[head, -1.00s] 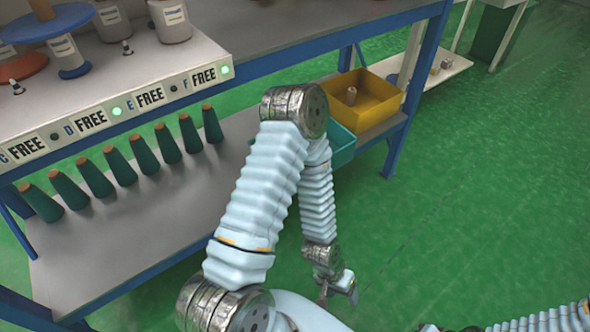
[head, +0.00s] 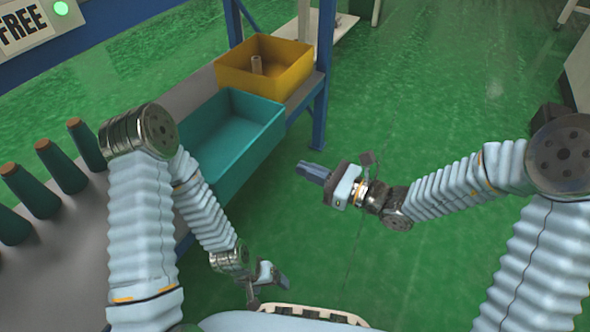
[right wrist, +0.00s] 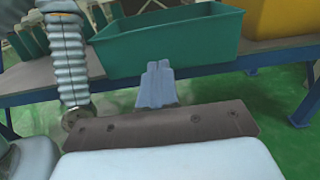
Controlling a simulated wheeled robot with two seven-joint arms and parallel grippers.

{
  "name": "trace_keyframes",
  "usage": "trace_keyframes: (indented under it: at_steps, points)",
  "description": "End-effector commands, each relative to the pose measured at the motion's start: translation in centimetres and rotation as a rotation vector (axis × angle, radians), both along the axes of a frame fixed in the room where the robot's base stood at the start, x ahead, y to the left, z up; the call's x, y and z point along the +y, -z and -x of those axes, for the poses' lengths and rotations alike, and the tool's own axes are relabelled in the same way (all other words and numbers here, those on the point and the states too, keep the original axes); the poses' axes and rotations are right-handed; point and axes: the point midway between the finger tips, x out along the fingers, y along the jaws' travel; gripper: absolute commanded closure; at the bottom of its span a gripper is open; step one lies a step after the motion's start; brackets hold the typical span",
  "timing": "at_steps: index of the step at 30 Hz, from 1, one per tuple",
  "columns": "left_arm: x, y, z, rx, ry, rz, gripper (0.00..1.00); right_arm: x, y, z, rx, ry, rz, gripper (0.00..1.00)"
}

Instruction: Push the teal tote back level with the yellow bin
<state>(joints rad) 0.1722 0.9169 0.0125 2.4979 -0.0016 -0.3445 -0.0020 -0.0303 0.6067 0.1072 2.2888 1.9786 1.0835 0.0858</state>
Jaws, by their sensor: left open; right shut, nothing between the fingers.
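The teal tote (head: 262,128) stands on the grey lower shelf and looks empty. Its near side sticks out toward me past the yellow bin (head: 284,80), which stands behind it at the shelf's end. My right gripper (head: 312,172) is shut and empty, in the air to the right of the tote and apart from it, pointing toward it. In the right wrist view its fingers (right wrist: 157,86) are together below the tote's front wall (right wrist: 170,55). My left gripper (head: 268,288) is open and hangs low in front of the shelf, below the tote, touching nothing.
Several teal cones (head: 62,168) stand on the shelf (head: 62,265) at left. A blue rack post (head: 323,80) rises just right of the yellow bin. The green floor (head: 430,110) to the right is open.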

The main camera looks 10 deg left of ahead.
Motion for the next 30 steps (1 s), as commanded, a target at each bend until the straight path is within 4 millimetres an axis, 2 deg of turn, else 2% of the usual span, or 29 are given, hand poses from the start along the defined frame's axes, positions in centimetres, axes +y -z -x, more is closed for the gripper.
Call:
trace_keyframes:
  at_steps: [9,15,21,30]
  points:
    - [0.0,0.9,0.0,-0.002,-0.002,0.000,0.18,6.5,0.2,-2.2,0.000,-0.006,0.002,1.00]
    - [0.0,1.3,-0.1,-0.003,-0.002,-0.001,0.18,9.6,0.2,-3.4,0.001,-0.005,0.002,1.00]
    - [0.0,1.5,-0.1,-0.003,-0.002,-0.001,0.18,11.0,0.1,-4.0,0.002,-0.003,0.003,1.00]
    - [0.0,1.5,-0.1,-0.003,-0.002,-0.001,0.18,11.2,0.1,-4.1,0.001,-0.003,0.004,1.00]
